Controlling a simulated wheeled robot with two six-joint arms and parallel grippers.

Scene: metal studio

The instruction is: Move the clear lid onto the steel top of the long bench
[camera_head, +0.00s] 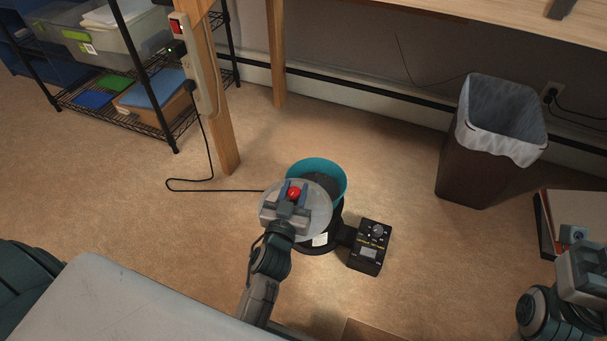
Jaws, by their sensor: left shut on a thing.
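The clear lid (318,215) is a see-through greyish disc with a red knob (294,193) at its middle. My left gripper (293,194) is shut on the red knob, with a finger on each side. The lid overlaps a teal bowl (333,168) of dark grey contents on a black machine on the floor; I cannot tell whether they touch. My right gripper (574,236) is at the right edge, far from the lid, and its jaw opening is unclear. I cannot make out a steel bench top.
A black control box (370,246) is attached to the machine. A lined brown bin (470,165) stands at the right. A wooden bench (470,18) runs along the top, with a post (215,110) carrying a power strip. A wire shelf (125,110) is at upper left. Carpet between is clear.

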